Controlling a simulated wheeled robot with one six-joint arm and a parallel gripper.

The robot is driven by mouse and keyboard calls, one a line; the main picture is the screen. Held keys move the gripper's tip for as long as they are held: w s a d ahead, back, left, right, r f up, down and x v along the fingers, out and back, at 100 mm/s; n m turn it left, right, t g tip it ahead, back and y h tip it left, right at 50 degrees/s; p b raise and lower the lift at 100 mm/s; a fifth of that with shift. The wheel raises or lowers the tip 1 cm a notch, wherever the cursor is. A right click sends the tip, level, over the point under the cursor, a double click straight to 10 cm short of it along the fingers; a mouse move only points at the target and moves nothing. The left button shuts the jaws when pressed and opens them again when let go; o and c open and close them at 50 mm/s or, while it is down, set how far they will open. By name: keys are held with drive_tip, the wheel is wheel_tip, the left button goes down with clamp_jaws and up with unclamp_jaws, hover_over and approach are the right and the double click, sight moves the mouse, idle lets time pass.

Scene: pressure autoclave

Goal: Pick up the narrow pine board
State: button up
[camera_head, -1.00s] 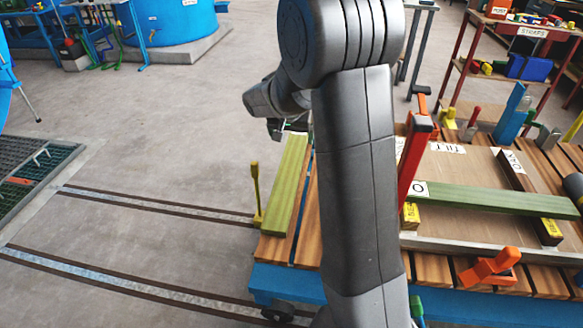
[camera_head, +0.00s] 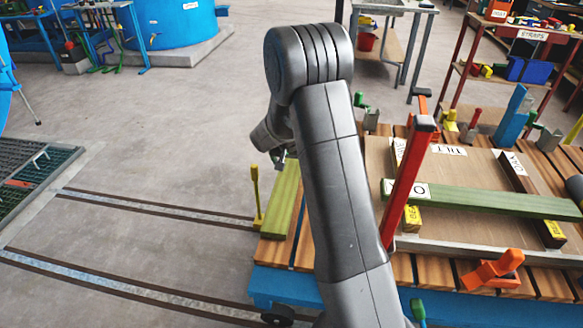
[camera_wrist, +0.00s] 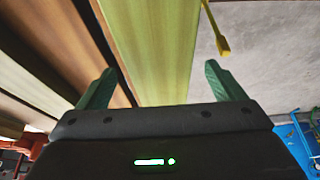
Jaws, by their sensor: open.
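A narrow green-tinted board (camera_head: 281,208) lies lengthwise along the left edge of the slatted wooden table, its far end hidden by my arm. My gripper (camera_head: 280,160) is above the far part of this board, mostly hidden behind my wrist. In the wrist view the board (camera_wrist: 155,45) runs between the two green fingertips of my gripper (camera_wrist: 158,75), which are apart with nothing held. Whether the fingers reach down beside the board I cannot tell. A second green board (camera_head: 490,200) lies across the brown panel at the right.
A yellow upright stick (camera_head: 256,190) stands close beside the board's left side; it also shows in the wrist view (camera_wrist: 222,42). A red clamp (camera_head: 408,185) rises from the table right of my arm. An orange clamp (camera_head: 492,270) sits at the front.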

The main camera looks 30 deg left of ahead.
drive_tip(key=shift+w+a+f, duration=0.1)
drive_tip(key=shift+w+f, duration=0.05)
drive_tip(key=shift+f, duration=0.25)
drive_tip(key=c, duration=1.4)
drive_tip(key=shift+r, duration=0.1)
drive_tip(key=shift+c, duration=0.2)
drive_tip(key=shift+r, duration=0.1)
